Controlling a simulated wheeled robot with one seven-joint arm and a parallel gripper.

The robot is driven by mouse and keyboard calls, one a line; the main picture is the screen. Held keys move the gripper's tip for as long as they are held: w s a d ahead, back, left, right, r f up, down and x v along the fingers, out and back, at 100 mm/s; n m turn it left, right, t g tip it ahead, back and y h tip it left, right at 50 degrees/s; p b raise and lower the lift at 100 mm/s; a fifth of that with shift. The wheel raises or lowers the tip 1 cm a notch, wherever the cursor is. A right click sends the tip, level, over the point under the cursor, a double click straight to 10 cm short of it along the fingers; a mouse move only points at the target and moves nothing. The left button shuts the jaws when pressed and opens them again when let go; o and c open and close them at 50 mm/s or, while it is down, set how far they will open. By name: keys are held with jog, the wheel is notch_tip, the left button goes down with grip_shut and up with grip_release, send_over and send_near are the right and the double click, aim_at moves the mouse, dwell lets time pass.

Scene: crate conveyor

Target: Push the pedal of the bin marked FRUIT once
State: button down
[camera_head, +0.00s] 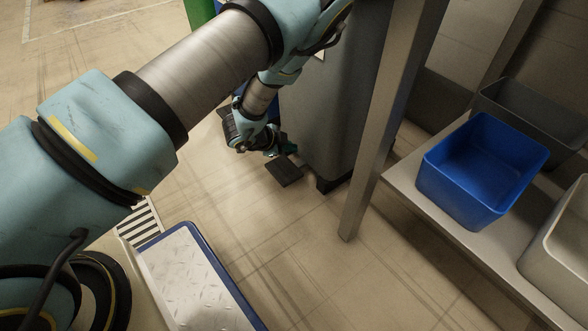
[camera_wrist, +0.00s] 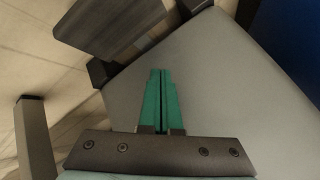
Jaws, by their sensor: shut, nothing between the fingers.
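A tall grey bin (camera_head: 325,95) stands behind my arm in the head view, with a dark pedal (camera_head: 284,172) low at its front. Only the edge of a white label shows on it, and I cannot read FRUIT anywhere. My gripper (camera_head: 289,149) is shut and empty, close to the pedal and the bin's lower front. I cannot tell whether it touches the pedal. In the wrist view, the closed teal fingers (camera_wrist: 161,98) lie in front of a pale grey bin surface (camera_wrist: 225,75). A dark pedal-like plate (camera_wrist: 118,30) shows beyond the fingertips, apart from them in the picture.
A metal post (camera_head: 375,130) and a shelf (camera_head: 465,235) with a blue crate (camera_head: 465,195) and other crates stand at the right. Part of a green bin (camera_head: 199,12) shows at the top. Floor before the pedal is clear.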

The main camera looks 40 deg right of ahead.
aim_at(291, 164)
jog(key=shift+f+b, duration=0.5)
jog(key=shift+f, duration=1.2)
jog(key=shift+f, duration=0.15)
dwell(0.6)
jog(key=shift+f, duration=0.25)
jog(key=shift+f, duration=0.35)
dwell(0.5)
